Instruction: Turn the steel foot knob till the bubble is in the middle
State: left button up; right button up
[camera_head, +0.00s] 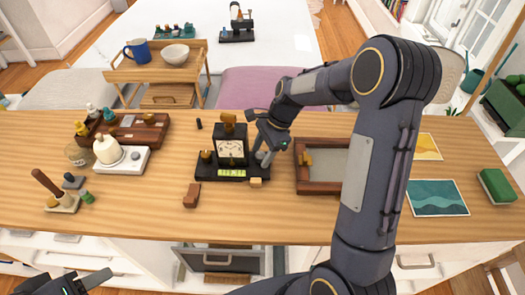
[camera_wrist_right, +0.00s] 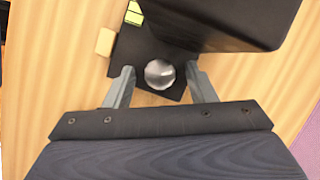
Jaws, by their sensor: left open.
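A black device with a white dial (camera_head: 230,147) stands on a black base (camera_head: 204,175) at the middle of the table. A yellow-green level vial (camera_head: 232,173) is set in the base's front; it also shows partly in the right wrist view (camera_wrist_right: 133,16). I cannot make out the bubble. The round steel foot knob (camera_wrist_right: 159,74) sits at a corner of the base. My right gripper (camera_wrist_right: 160,70) is open, with a finger on either side of the knob and a visible gap to each. My left gripper (camera_head: 84,283) is open and empty at the bottom left, away from the device.
A small wooden block (camera_head: 256,183) lies by the base's front, and a brown block (camera_head: 191,195) lies left of it. A wood-framed tray (camera_head: 318,187) stands right of the device. A white stand with a round pot (camera_head: 107,150) is at left.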

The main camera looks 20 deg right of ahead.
jog(key=shift+r, duration=0.1)
jog(key=v, duration=0.7)
jog(key=shift+r, duration=0.3)
jog(key=shift+d, duration=0.15)
jog(key=s+a+r+n+t, duration=0.1)
jog(key=s+r+n+t, duration=0.1)
jog(key=s+r+n, duration=0.35)
jog(key=s+a+r+n+t, duration=0.1)
jog(key=s+r+n, duration=0.15)
jog(key=s, duration=0.55)
jog(key=s+a+f+n+t, duration=0.2)
jog(key=s+a+f+n, duration=0.1)
jog(key=s+n, duration=0.5)
jog(key=s, duration=0.2)
jog(key=shift+s+a+h, duration=0.15)
jog(key=shift+s+h, duration=0.15)
jog(key=shift+h, duration=0.1)
